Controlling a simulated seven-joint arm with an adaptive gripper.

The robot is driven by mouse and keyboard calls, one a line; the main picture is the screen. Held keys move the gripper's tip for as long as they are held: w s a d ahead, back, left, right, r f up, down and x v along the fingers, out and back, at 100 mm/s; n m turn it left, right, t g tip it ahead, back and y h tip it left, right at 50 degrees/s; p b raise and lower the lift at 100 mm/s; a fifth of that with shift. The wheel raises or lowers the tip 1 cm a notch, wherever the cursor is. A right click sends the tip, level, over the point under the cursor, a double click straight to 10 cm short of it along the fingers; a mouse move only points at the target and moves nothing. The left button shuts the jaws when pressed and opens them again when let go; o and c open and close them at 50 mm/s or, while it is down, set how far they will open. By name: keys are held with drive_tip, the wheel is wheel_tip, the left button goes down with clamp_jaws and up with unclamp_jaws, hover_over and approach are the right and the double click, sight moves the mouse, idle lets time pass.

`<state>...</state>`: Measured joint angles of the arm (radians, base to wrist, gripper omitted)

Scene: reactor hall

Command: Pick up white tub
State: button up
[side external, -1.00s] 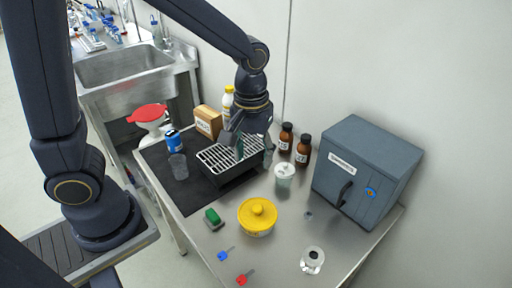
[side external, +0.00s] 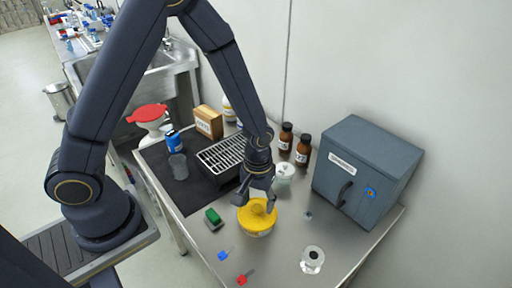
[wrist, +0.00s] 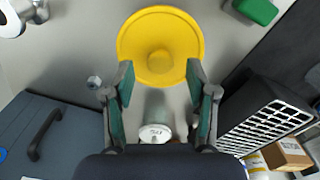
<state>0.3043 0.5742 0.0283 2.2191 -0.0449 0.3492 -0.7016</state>
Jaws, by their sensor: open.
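A squat tub with a pale body and a yellow knobbed lid (side external: 258,219) stands on the steel bench; in the wrist view its yellow lid (wrist: 160,45) fills the top middle. A smaller pale jar with a white lid (side external: 285,171) stands behind it, and shows in the wrist view (wrist: 155,133) low between the finger bases. I cannot tell for sure which is the white tub. My gripper (side external: 256,201) is open and empty, pointing down at the yellow lid. In the wrist view its fingertips (wrist: 159,80) lie at the lid's near edge.
A blue-grey cabinet (side external: 366,165) stands right, brown bottles (side external: 303,150) behind. A wire rack (side external: 221,155) sits on the black mat left. A green block (side external: 213,218), blue key-like piece (side external: 226,254), red one (side external: 245,278) and a round clear item (side external: 313,260) lie in front.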

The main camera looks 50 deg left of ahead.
drive_tip(key=shift+f, duration=0.95)
drive_tip(key=shift+c, duration=0.3)
clamp_jaws()
